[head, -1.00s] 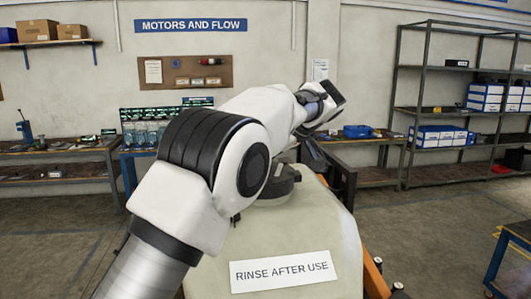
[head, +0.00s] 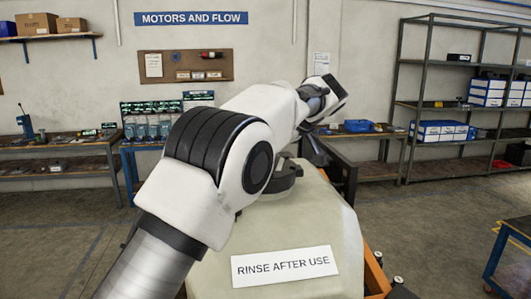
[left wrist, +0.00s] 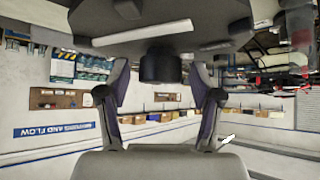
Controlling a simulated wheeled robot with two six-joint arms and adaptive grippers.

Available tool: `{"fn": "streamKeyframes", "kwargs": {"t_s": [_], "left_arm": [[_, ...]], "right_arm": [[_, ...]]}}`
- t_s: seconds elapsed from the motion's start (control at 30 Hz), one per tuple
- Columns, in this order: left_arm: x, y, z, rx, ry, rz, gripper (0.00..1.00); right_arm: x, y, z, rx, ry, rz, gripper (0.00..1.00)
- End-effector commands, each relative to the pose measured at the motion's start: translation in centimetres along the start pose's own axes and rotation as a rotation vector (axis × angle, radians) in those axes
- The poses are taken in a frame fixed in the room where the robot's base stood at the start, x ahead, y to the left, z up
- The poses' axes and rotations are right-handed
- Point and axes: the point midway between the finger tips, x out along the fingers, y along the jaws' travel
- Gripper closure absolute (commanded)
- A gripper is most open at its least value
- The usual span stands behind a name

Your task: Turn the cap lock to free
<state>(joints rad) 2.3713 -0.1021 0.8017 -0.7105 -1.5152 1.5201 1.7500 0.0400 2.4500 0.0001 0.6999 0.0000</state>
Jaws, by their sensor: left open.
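The pale tank (head: 325,215) stands in front of me with a dark grey cap (head: 284,182) on its top, partly hidden behind my left arm. My left gripper (head: 314,148) is just above and beyond the cap in the head view, its tips small and hard to make out. In the left wrist view, the left gripper (left wrist: 162,105) is open, with a finger on each side. A black cylindrical knob (left wrist: 160,67) shows between the fingers, against a large dark grey body (left wrist: 165,18) with a pale strip (left wrist: 143,33). I cannot tell the lock's setting. My right gripper is not in view.
A label (head: 285,266) reading "RINSE AFTER USE" is on the tank. Benches (head: 60,143) line the back wall, and a metal shelf (head: 430,105) with boxes stands at the back right. A blue-framed table (head: 510,255) is at the right edge. The floor between is mostly clear.

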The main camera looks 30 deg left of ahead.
Motion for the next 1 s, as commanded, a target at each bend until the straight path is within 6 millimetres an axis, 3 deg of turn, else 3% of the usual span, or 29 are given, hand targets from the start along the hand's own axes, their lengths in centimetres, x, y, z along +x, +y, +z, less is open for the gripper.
{"fn": "streamKeyframes", "kwargs": {"t_s": [0.4, 1.0], "left_arm": [[-6.6, 0.2, 0.0, -0.001, 0.0, 0.002, 0.35], [-7.2, 0.1, -0.1, 0.0, -0.001, -0.001, 0.35]], "right_arm": [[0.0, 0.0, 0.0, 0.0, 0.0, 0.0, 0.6], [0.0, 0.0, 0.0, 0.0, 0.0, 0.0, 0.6]]}}
